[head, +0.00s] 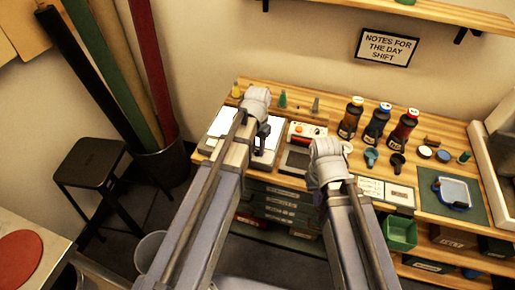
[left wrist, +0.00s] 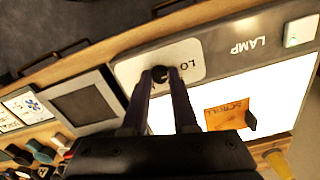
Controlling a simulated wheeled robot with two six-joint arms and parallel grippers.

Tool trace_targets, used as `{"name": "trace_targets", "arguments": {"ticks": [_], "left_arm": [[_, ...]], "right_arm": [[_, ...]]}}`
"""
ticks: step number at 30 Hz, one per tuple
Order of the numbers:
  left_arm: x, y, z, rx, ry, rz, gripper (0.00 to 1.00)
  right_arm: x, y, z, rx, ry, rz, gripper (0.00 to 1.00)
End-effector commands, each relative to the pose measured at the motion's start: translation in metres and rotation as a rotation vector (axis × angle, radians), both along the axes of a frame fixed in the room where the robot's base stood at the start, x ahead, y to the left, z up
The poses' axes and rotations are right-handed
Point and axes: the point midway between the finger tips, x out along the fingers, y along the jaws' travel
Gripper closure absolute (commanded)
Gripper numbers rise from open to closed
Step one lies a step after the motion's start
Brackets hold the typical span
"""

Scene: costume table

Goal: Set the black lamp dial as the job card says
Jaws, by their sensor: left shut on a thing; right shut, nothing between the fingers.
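The black lamp dial (left wrist: 160,73) sits on the pale plate of the light box (left wrist: 215,48), beside the letters "LO" and near the word "LAMP". My left gripper (left wrist: 161,80) is shut on the dial, which is partly hidden between the fingertips. Its pointer direction is not clear. In the head view my left gripper (head: 264,150) is over the near edge of the light box (head: 223,123), and hides the dial. My right gripper (head: 325,190) is shut and empty, above the bench front. I cannot pick out a readable job card; small cards (head: 370,187) lie on the bench.
An orange card (left wrist: 228,115) marked "SCROLL" and a small dark piece lie on the lit panel. A dark-screened device (left wrist: 82,104) is beside the box. Several bottles (head: 377,122) stand at the back. A green bin (head: 400,233) hangs at the bench front. A stool (head: 90,165) stands left.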

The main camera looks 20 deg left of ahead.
Motion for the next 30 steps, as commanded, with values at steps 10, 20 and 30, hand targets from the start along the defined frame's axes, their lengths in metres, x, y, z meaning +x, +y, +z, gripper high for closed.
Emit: {"name": "trace_targets", "arguments": {"ticks": [10, 20, 30], "left_arm": [[0.0000, 0.0000, 0.0000, 0.000, 0.000, -0.019, 1.00], [0.0000, 0.0000, 0.0000, 0.000, 0.000, -0.018, 0.58], [0.0000, 0.0000, 0.0000, 0.000, 0.000, -0.017, 0.44]], "right_arm": [[0.0000, 0.0000, 0.0000, 0.000, 0.000, 0.000, 1.00], [0.0000, 0.0000, 0.0000, 0.000, 0.000, 0.000, 1.00], [0.0000, 0.0000, 0.0000, 0.000, 0.000, 0.000, 1.00]]}}
